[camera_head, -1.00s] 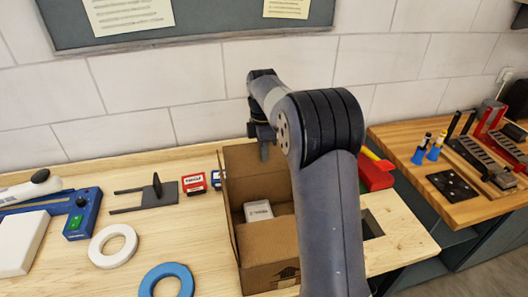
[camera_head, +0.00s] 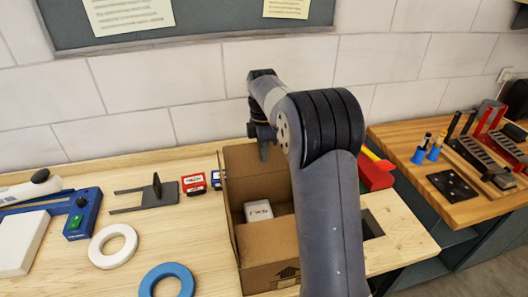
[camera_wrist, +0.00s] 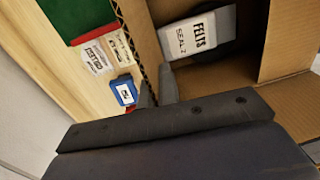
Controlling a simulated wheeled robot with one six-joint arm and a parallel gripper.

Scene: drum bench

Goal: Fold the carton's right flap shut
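The open cardboard carton (camera_head: 268,276) stands on the wooden bench, with a white box labelled FELTS (camera_head: 258,211) inside. In the wrist view the carton (camera_wrist: 213,77) is close, with the white box (camera_wrist: 196,34) in it. My arm covers the carton's right side in the head view, so the right flap is hidden there. A cardboard panel (camera_wrist: 292,40) rises at the right of the wrist view; I cannot tell if it is that flap. My gripper (camera_head: 263,150) is over the carton's back edge, its fingers (camera_wrist: 156,80) close together with nothing visible between them.
Small red (camera_head: 194,184) and blue (camera_head: 216,180) boxes sit left of the carton. A white ring (camera_head: 113,246) and a blue ring (camera_head: 167,281) lie on the bench at front left. A red object (camera_head: 375,172) is behind my arm. A second bench (camera_head: 470,212) stands at right.

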